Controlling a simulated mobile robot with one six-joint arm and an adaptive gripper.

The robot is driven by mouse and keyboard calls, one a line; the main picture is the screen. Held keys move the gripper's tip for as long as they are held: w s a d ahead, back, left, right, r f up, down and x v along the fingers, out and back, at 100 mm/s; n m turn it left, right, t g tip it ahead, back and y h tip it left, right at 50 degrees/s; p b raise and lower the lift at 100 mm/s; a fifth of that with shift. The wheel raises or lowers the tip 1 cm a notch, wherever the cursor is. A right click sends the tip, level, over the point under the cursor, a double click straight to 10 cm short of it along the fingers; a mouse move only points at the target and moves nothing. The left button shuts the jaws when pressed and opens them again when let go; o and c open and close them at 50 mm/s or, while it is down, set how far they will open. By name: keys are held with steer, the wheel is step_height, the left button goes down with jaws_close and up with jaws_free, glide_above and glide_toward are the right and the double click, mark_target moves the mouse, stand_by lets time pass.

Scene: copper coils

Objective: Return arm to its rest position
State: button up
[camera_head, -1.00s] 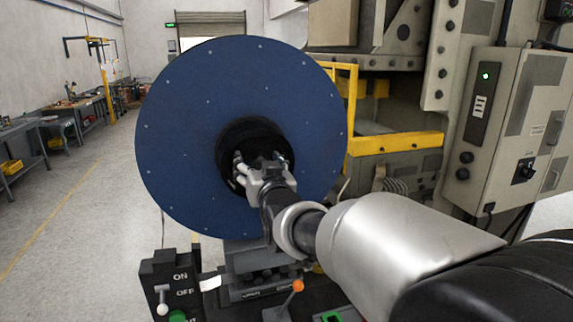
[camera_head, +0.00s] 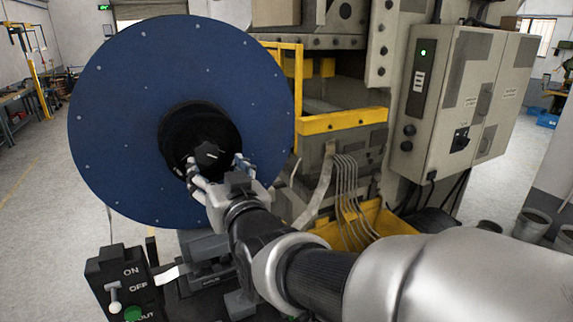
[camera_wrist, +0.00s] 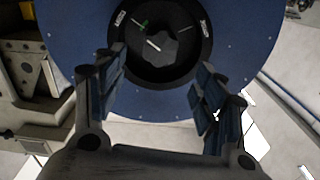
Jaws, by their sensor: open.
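My gripper (camera_head: 218,172) is open in the head view, with its fingers in front of the dark central hub (camera_head: 172,140) of a large blue disc (camera_head: 110,85). In the wrist view my gripper (camera_wrist: 158,92) has its two fingers spread wide, with nothing between them. A dark knob (camera_wrist: 172,48) with a pale line shows in the middle of the hub, beyond the fingertips. In the head view the knob (camera_head: 210,155) is seen just past the fingers. My arm reaches in from the lower right.
A control box (camera_head: 118,280) with ON and OFF marks stands at the lower left. A yellow rail (camera_head: 340,120) and machine frame lie right of the disc. A grey cabinet (camera_head: 475,100) stands further right. Open floor (camera_head: 40,215) lies at left.

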steer(key=s+d+f+m+g+h+b, duration=0.1)
steer(key=s+d+f+g+h, duration=0.2)
steer(key=d+f, duration=0.5)
steer(key=s+d+f+m+g+h+b, duration=0.1)
steer(key=s+d+f+m+g+h, duration=0.3)
steer(key=d, duration=0.8)
steer(key=s+d+f+g, duration=0.1)
steer(key=s+d+f, duration=0.2)
steer(key=s, duration=0.3)
steer(key=s+d+f+g+h+b, duration=0.1)
steer(key=s+d+f, duration=0.2)
steer(key=s, duration=0.4)
steer(key=s+d+f+g+h, duration=0.1)
steer(key=s+d+f, duration=0.2)
steer(key=s+d, duration=0.2)
steer(key=shift+s+g, duration=0.4)
steer(key=shift+s, duration=0.35)
